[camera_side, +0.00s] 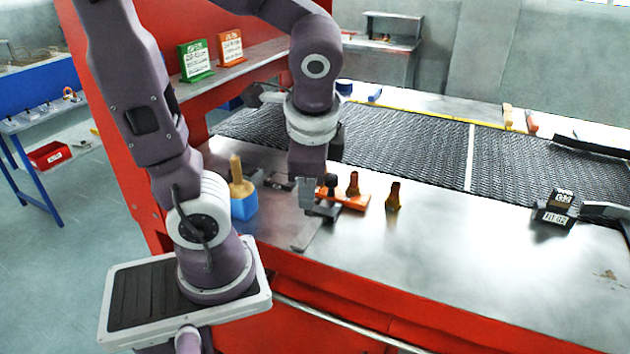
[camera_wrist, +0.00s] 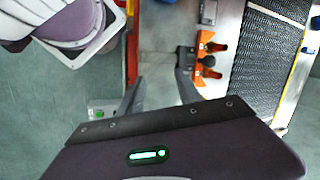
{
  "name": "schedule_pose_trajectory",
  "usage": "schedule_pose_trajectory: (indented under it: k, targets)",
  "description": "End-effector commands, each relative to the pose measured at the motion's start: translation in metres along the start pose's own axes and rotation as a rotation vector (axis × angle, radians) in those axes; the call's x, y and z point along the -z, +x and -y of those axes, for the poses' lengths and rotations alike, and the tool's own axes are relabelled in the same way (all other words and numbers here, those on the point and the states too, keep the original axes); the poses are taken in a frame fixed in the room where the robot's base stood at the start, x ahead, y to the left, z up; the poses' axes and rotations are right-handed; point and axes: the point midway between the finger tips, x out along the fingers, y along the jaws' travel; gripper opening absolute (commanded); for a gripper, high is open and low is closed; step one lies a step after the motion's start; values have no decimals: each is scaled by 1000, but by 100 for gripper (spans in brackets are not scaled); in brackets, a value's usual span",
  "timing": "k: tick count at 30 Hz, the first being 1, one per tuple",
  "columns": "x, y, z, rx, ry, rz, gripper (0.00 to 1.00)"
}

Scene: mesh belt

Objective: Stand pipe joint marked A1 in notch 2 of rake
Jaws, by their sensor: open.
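An orange rake (camera_side: 352,202) lies on the metal table with a dark grey block and black knob at its near end. One brown pipe joint (camera_side: 353,184) stands upright at the rake. Another brown pipe joint (camera_side: 393,197) stands to its right on bare metal. No A1 mark or notch number is legible. In the wrist view the rake (camera_wrist: 201,68) and two brown joints (camera_wrist: 217,47) are right of my gripper (camera_wrist: 160,78). It is open and empty, with its right finger near the dark block. In the side view my gripper (camera_side: 307,212) partly covers the rake's left end.
The dark mesh belt (camera_side: 410,140) runs behind the table. A black labelled counter (camera_side: 555,208) stands at the right. The table between the loose joint and the counter is clear.

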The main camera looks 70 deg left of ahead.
Motion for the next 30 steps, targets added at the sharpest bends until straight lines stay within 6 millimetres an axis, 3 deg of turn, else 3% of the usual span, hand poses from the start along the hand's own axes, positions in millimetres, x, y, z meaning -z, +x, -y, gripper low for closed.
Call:
schedule_pose_trajectory:
  k: [3,9,30]
  targets:
    - [-1,-37,-29,-133,-308,-258,41]
    - [5,-70,-49,-254,-525,-467,41]
    - [5,-72,-50,-262,-533,-476,41]
